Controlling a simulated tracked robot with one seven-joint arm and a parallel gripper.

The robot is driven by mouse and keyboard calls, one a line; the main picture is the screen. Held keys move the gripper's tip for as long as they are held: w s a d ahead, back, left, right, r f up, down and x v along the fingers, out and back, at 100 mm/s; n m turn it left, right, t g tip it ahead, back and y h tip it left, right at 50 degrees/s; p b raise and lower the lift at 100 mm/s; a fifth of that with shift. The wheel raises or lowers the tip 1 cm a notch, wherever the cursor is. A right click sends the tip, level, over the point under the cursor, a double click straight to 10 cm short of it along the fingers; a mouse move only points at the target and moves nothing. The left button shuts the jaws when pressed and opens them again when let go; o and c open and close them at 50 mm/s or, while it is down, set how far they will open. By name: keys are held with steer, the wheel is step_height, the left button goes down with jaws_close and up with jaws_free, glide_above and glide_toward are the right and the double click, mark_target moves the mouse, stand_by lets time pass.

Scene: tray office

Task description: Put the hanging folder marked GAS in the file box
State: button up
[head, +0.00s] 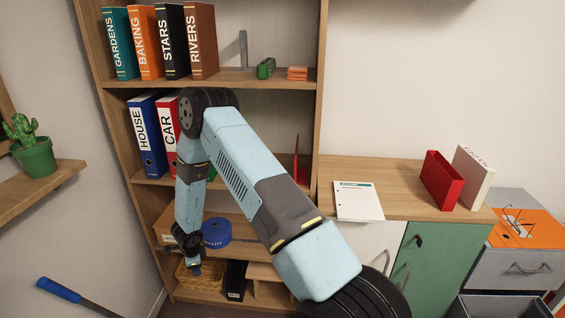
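I cannot make out a hanging folder marked GAS. No file box can be identified for sure; a dark open-topped container (500,307) shows in part at the bottom right edge. My gripper (194,270) points down at the low part of the bookcase, by a wicker basket (187,279). Its fingers are too small and dark to tell open from shut, or whether anything is between them. My arm covers much of the middle shelves.
Binders marked HOUSE (150,135) and CAR (168,125) stand on the middle shelf, books (165,42) above. A blue tape roll (215,233) lies on a lower shelf. The cabinet top (400,178) holds a paper sheet (358,201), red holder (441,180) and white book (472,177).

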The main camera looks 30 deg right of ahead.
steer(key=w+r+n+t+y, duration=0.2)
steer(key=w+r+n, duration=0.15)
steer(key=r, duration=0.95)
steer(key=s+d+r+n+t+y, duration=0.1)
steer(key=s+d+r+n, duration=0.2)
steer(key=r, duration=1.1)
steer(key=s+r+n+y, duration=0.1)
steer(key=s+r+n, duration=0.25)
steer(key=r, duration=1.15)
steer(key=s+d+r+n, duration=0.3)
steer(key=s+r, duration=0.3)
steer(key=s, duration=0.1)
steer(key=s+d+r+n, duration=0.3)
steer(key=s+d+r, duration=0.1)
steer(key=s+r, duration=0.35)
steer(key=s+d+r+n+h, duration=0.1)
steer(key=s+d, duration=0.3)
steer(key=s, duration=0.5)
steer(key=s+d+r+n+h, duration=0.1)
steer(key=s+d, duration=0.3)
steer(key=s, duration=0.5)
steer(key=shift+s+d+r+n+h, duration=0.2)
steer(key=shift+r+n+h, duration=0.15)
steer(key=shift+n+h, duration=0.55)
